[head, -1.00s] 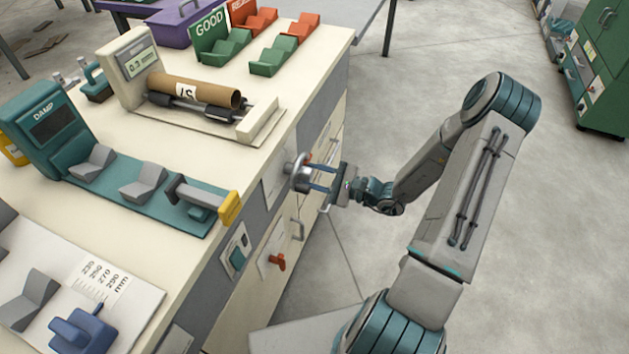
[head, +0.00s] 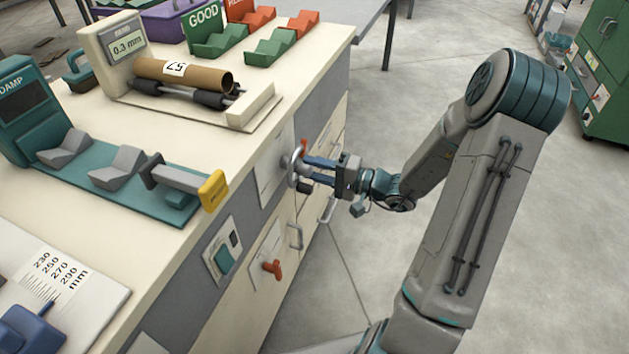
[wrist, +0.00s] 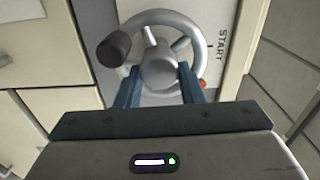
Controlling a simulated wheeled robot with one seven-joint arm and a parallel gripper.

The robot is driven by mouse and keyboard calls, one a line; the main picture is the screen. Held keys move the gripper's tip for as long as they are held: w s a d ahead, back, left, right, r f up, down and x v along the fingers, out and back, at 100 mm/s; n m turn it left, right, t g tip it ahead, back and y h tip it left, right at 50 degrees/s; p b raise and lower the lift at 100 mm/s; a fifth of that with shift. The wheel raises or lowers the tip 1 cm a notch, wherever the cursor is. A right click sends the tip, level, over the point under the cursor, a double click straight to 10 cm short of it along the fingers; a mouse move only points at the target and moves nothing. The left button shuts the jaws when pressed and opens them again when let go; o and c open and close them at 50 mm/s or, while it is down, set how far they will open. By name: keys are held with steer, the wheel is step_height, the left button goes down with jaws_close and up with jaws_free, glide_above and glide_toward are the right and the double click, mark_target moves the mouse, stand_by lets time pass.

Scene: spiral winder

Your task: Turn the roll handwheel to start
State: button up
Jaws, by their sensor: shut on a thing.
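The silver handwheel (head: 291,168) sits on the front face of the cream bench. In the wrist view the handwheel (wrist: 178,20) shows its round hub, spokes and a black crank knob (wrist: 114,48) at upper left. A START label (wrist: 222,46) is on the panel right of the rim, and a small orange-red part (wrist: 203,83) shows at lower right. My gripper (head: 306,169) has its blue fingers at the wheel, one on each side of the hub in the wrist view (wrist: 160,75), shut on the handwheel. The exact finger contact is hard to see.
Above the wheel, a cardboard tube (head: 178,72) lies on rollers beside a gauge (head: 112,50) reading 0.3 mm. A teal switch (head: 223,260), an orange knob (head: 272,268) and drawer handles (head: 296,237) are on the bench front.

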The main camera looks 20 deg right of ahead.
steer(key=n+b, duration=0.4)
steer(key=b, duration=0.3)
steer(key=shift+f+n+b, duration=0.15)
steer(key=shift+n+b, duration=0.2)
steer(key=shift+n, duration=0.05)
steer(key=n+b, duration=0.1)
steer(key=b, duration=0.1)
steer(key=shift+r+n+b, duration=0.3)
steer(key=shift+n, duration=0.1)
steer(key=shift+r, duration=0.1)
steer(key=o, duration=1)
steer(key=shift+d, duration=0.1)
steer(key=p+v, duration=0.2)
steer(key=v, duration=1.1)
steer(key=shift+s+d, duration=0.25)
